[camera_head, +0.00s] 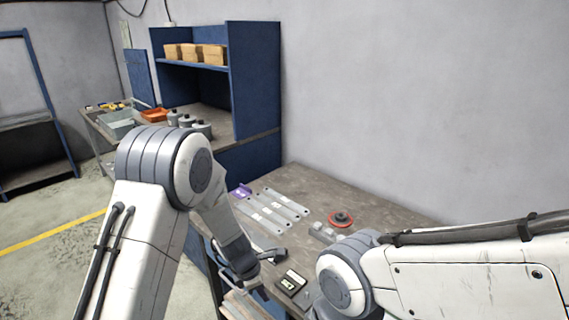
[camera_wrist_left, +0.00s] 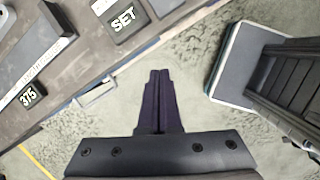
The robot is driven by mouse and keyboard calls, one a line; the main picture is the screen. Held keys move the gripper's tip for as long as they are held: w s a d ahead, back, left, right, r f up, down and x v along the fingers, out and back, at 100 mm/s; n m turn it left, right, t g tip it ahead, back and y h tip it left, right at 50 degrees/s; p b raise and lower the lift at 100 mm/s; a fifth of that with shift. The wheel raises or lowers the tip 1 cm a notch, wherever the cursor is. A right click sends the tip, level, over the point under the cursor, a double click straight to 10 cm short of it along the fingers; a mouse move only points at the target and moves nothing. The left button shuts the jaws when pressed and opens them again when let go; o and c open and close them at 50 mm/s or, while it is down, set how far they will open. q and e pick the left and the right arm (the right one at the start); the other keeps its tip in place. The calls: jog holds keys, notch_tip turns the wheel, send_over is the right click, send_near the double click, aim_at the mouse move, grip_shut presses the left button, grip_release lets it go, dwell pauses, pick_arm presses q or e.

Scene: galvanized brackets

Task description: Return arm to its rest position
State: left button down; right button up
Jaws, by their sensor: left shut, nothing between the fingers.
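My left arm comes in from the left in the head view and bends down at the elbow to the left gripper (camera_head: 254,282), which is by the front edge of the workbench (camera_head: 320,190). In the left wrist view the left gripper (camera_wrist_left: 160,74) is shut and empty, its two dark fingers together over bare floor just off the bench edge. My right arm crosses the lower right of the head view. Its gripper is not visible.
Blue shelving (camera_head: 255,80) stands behind. Floor is open left.

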pick_arm(q)
jog(key=s+d+r+m, duration=0.6)
jog(key=s+r+m, duration=0.2)
jog(key=r+m, duration=0.1)
jog(key=s+a+r+m, duration=0.1)
jog(key=s+r+m, duration=0.2)
jog(key=s+m, duration=0.3)
jog(key=s+a+r+m+g+y, duration=0.1)
jog(key=s+a+r+m, duration=0.1)
jog(key=s+m, duration=0.4)
jog(key=s+a+r+m, duration=0.1)
jog(key=s+r+m, duration=0.3)
jog(key=s+m, duration=0.3)
jog(key=shift+a+r+m+g+y, duration=0.3)
jog(key=shift+r+m+y, duration=0.1)
jog(key=shift+m, duration=0.2)
jog(key=shift+d, duration=0.1)
